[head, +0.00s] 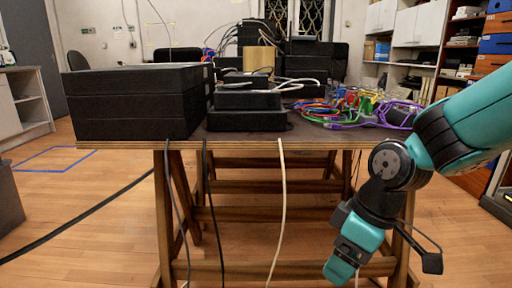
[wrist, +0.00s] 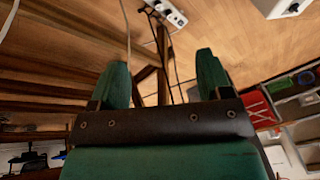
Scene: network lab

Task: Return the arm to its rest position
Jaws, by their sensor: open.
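My gripper (head: 340,268) hangs at the lower right of the head view, in front of the table's right legs and below the tabletop level. It is teal with a black wrist and points downward. In the wrist view its two green fingers (wrist: 163,78) stand apart with nothing between them. My teal and black arm comes in from the right edge of the head view, bent down past the table's front right corner.
A wooden table (head: 325,145) carries black boxes (head: 138,102) and a pile of coloured cables (head: 365,108). A white cable (head: 281,210) and dark cables hang down its front. A white power strip (wrist: 168,12) shows in the wrist view. Shelves (head: 465,40) stand behind right.

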